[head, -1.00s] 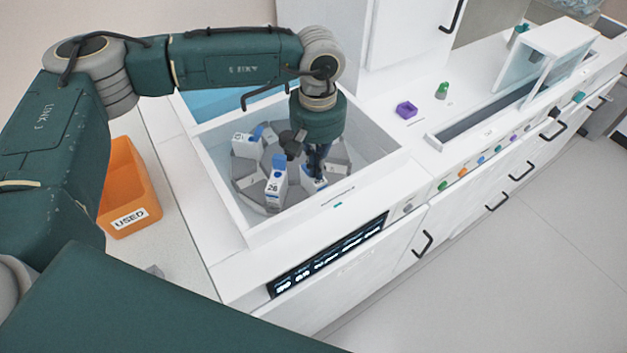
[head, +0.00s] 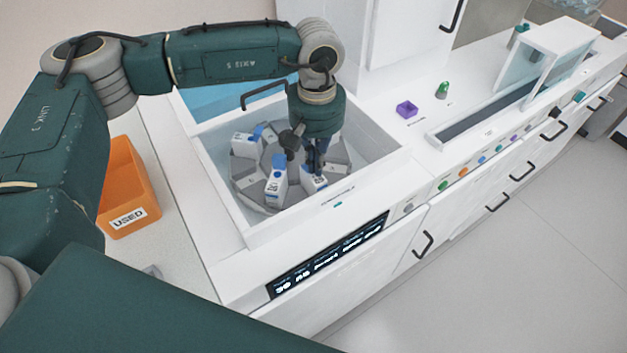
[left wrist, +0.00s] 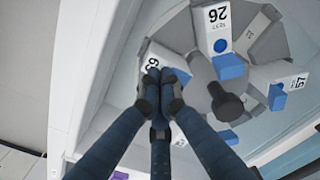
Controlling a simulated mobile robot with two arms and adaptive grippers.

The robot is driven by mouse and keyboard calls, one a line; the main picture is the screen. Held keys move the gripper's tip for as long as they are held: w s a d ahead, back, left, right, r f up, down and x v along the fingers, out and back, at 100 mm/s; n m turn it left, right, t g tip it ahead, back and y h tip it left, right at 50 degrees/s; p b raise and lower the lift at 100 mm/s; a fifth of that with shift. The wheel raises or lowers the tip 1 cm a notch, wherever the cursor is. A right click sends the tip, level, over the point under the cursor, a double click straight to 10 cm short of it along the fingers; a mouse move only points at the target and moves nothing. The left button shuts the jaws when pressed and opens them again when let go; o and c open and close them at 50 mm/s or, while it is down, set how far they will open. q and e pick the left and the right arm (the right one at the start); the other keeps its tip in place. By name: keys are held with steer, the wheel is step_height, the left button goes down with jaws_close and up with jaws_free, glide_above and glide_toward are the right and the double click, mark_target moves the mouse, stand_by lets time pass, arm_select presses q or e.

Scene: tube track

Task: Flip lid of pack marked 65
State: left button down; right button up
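The pack below my left gripper (left wrist: 163,82) is white with a partly hidden number that starts with 6 (left wrist: 152,64). The second digit is hard to read. In the head view this pack (head: 314,184) sits at the front right of the round grey carousel, under my left gripper (head: 314,166). The dark fingertips are drawn together over the pack's top, with nothing seen between them. They cover its cap and lid, so I cannot tell whether they touch. My right gripper is in neither view.
Pack 26 (left wrist: 210,30) and pack 57 (left wrist: 288,82) stand close by with blue caps. A dark knob (left wrist: 226,104) rises from the carousel's middle. The white bin's walls (head: 372,166) surround everything. An orange USED bin (head: 128,190) stands left.

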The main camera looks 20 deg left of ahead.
arm_select(q)
steer(key=shift+w+a+r+b, duration=0.45)
steer(key=shift+a+r+b, duration=0.05)
steer(key=shift+a+r, duration=0.2)
stand_by(1.7)
steer(key=shift+r, duration=0.1)
steer(key=shift+s+d+r, duration=0.15)
steer(key=shift+d+r, duration=0.1)
steer(key=shift+r, duration=0.35)
steer(key=shift+f, duration=0.1)
steer(key=shift+s+d+f, duration=0.25)
steer(key=shift+s+d, duration=0.45)
steer(key=shift+d, duration=0.2)
stand_by(0.3)
steer(key=shift+f+b, duration=1.3)
steer(key=shift+b, duration=0.1)
